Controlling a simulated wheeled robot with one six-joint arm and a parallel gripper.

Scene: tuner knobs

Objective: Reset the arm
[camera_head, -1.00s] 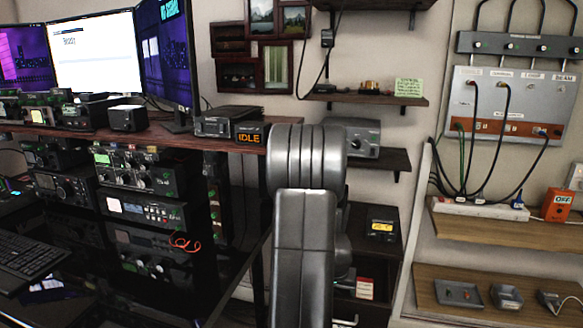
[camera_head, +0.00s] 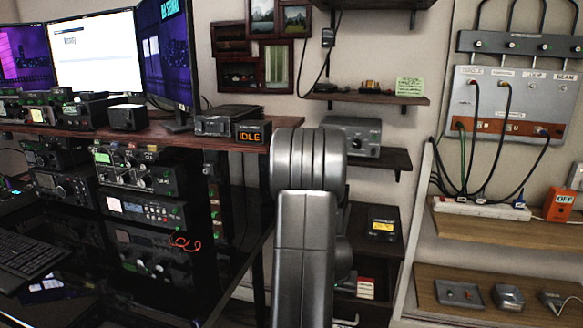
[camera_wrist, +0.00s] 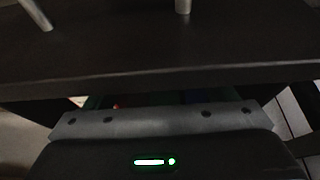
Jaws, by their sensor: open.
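My arm stands up in the middle of the head view, a grey ribbed joint (camera_head: 309,160) over a grey link (camera_head: 304,260). My gripper's fingers do not show in either view; the end of the arm is hidden in the head view. The wrist view shows a dark flat surface (camera_wrist: 160,45) and, below it, a grey bolted plate (camera_wrist: 160,122) over a black body with a green light (camera_wrist: 152,162). I cannot tell whether these are parts of mine. A small display (camera_head: 252,132) on the desk edge reads IDLE in orange.
The desk (camera_head: 200,139) with monitors (camera_head: 98,52) and stacked radios (camera_head: 135,170) is at left. Behind my arm are shelves (camera_head: 365,100) and a grey knobbed unit (camera_head: 350,135). At right are a cabled wall panel (camera_head: 508,100), an orange OFF box (camera_head: 560,205) and a wooden shelf (camera_head: 480,228).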

